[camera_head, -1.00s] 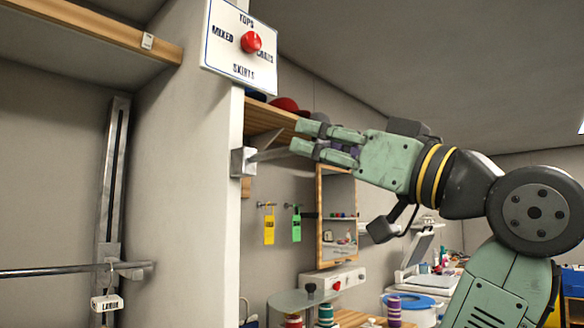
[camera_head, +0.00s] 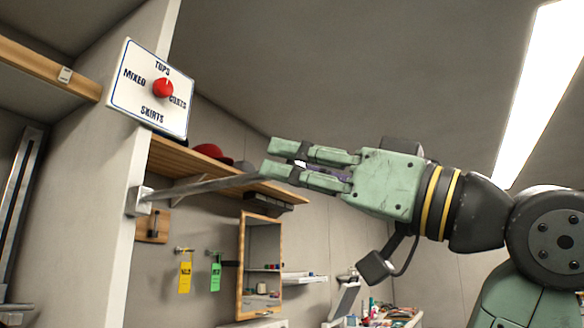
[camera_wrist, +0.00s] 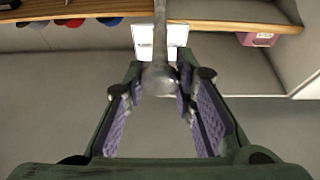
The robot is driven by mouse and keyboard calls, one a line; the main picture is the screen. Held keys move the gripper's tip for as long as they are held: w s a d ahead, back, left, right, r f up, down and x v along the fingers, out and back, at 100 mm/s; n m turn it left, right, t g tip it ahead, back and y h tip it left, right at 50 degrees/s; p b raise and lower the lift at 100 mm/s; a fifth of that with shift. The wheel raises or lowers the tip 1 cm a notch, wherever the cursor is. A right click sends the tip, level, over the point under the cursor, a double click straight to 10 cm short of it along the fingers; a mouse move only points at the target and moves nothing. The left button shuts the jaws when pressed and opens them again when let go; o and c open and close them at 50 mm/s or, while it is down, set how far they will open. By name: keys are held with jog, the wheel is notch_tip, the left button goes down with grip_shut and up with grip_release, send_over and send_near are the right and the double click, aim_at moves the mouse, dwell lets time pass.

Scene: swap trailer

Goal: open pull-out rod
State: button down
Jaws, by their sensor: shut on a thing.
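The pull-out rod (camera_head: 208,185) is a thin grey metal bar. It sticks out from a small bracket (camera_head: 138,200) on the edge of the white wall panel, below the dial sign. My gripper (camera_head: 279,160) is at the rod's outer end, with its fingers pointing left toward the panel. In the wrist view the rod (camera_wrist: 160,28) runs down the middle to a rounded end between the purple-padded fingers of my gripper (camera_wrist: 160,88). My gripper is shut on this end. The fingers partly hide the tip in the head view.
A dial sign (camera_head: 130,99) with a red knob is above the bracket. A wooden shelf (camera_head: 225,171) with caps runs behind the rod. Yellow (camera_head: 185,277) and green (camera_head: 215,277) tags and a mirror (camera_head: 262,265) hang below.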

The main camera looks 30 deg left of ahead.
jog(key=c, duration=1.3)
grip_release()
jog(key=v, duration=1.2)
